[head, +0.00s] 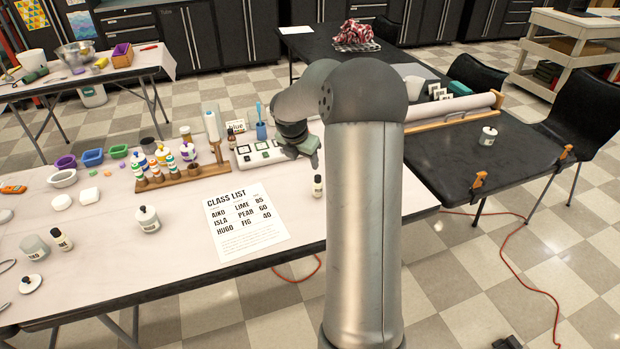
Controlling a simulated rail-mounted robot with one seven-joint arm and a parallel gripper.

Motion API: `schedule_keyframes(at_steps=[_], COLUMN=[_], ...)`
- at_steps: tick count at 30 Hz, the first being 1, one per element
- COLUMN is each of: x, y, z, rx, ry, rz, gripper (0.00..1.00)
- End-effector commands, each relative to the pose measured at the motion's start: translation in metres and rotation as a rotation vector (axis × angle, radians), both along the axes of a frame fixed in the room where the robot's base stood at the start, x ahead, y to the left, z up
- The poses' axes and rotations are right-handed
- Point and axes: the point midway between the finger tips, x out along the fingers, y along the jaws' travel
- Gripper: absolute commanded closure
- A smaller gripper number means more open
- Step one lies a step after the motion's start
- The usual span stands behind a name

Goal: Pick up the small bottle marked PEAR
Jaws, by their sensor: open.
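Several small bottles with dark caps stand on the white table (110,265), and their labels are too small to read. One small bottle (318,187) is near the table's right front edge, beside the class list. Another small bottle (62,240) is at the left, beside a grey jar. A brown small bottle (231,140) is at the back. I cannot tell which is marked PEAR. My gripper (313,157) is open above the table's right part, behind and above the right-hand bottle and apart from it. My arm partly hides it.
The class list (246,222) lies flat, reading Aiko Lime 85, Isla Pear 60, Hugo Fig 40. A black table (470,165) adjoins at right. The front middle is clear.

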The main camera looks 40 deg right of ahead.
Motion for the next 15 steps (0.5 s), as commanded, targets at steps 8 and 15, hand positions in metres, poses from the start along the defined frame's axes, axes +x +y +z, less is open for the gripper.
schedule_keyframes(at_steps=[8,15], x=[0.014,0.024], y=[-0.042,-0.058], z=[-0.027,-0.075], rx=[-0.037,-0.037], ry=[0.034,0.036], rz=[0.142,0.140], gripper=[0.44,0.44])
